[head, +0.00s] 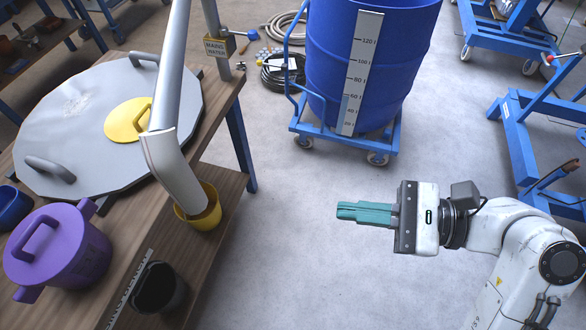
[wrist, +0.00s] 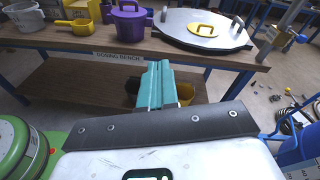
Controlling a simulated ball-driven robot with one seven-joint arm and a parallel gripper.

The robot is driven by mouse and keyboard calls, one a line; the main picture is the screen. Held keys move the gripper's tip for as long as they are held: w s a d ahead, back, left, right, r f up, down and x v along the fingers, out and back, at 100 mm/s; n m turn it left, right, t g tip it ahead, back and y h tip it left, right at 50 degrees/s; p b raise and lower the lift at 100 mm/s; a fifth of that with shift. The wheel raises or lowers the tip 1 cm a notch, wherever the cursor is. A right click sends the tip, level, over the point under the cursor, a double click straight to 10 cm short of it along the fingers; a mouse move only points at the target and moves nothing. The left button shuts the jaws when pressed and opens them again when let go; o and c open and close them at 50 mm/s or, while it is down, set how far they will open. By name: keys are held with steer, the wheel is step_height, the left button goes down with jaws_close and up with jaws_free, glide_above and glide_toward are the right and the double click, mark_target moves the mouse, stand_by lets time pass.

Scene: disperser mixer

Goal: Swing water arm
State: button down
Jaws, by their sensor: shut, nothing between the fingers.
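The water arm is a grey pipe with a pale bent spout (head: 172,165). It comes in from the top of the head view, and its lower end overlaps a yellow bucket (head: 211,217); I cannot tell whether it is inside it. My gripper (head: 340,212) has teal fingers, shut and empty, pointing left over open floor, well right of the spout. In the wrist view the teal fingers (wrist: 153,85) point towards the bench. The spout is not clearly seen there.
The wooden bench (head: 222,100) holds a large grey lid (head: 60,110) with a yellow cover and a purple pot (head: 62,245). A blue drum (head: 330,60) on a wheeled cart stands behind. Blue frames (head: 525,150) stand at right. The floor between bench and gripper is clear.

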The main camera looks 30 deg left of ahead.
step_height(320, 180, up, 8)
steer(key=s+g, duration=0.2)
steer(key=g, duration=0.2)
steer(key=p, duration=0.2)
glide_toward(205, 196)
steer(key=shift+g, duration=0.3)
steer(key=x, duration=0.7)
steer(key=shift+w, duration=0.1)
